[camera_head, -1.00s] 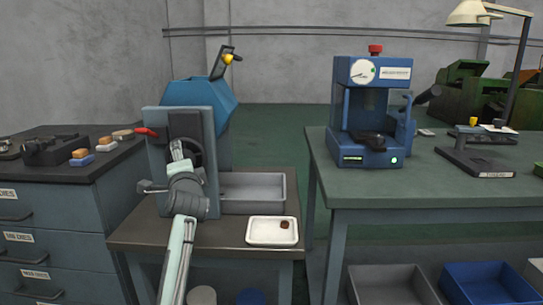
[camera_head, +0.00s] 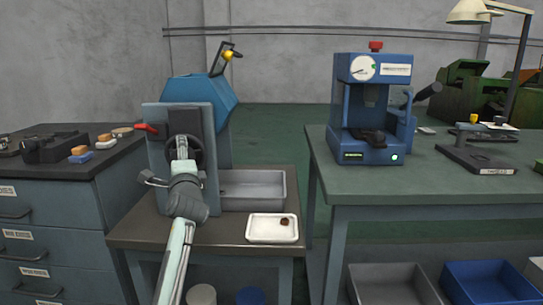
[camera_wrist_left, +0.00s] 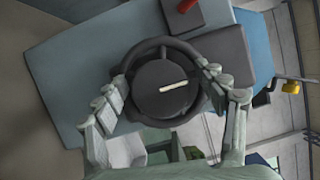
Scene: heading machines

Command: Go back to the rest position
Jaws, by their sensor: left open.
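My left gripper (camera_head: 181,150) is at the front of the blue-grey machine (camera_head: 200,100), in front of its dark round handwheel (camera_head: 196,151). In the left wrist view, the open fingers (camera_wrist_left: 163,76) stand to either side of the black ring and its round hub (camera_wrist_left: 163,88), which has a pale bar mark. The fingertips overlap the ring's edges in the picture; I cannot tell whether they touch it. No loose object shows between the fingers. My right gripper is in neither view.
A grey bin (camera_head: 252,188) and a white tray (camera_head: 272,229) with a small dark brown piece (camera_head: 284,222) stand right of my left arm. A dark-topped drawer cabinet (camera_head: 50,205) is at left. A green-topped bench (camera_head: 440,190) with a blue press (camera_head: 372,110) is at right.

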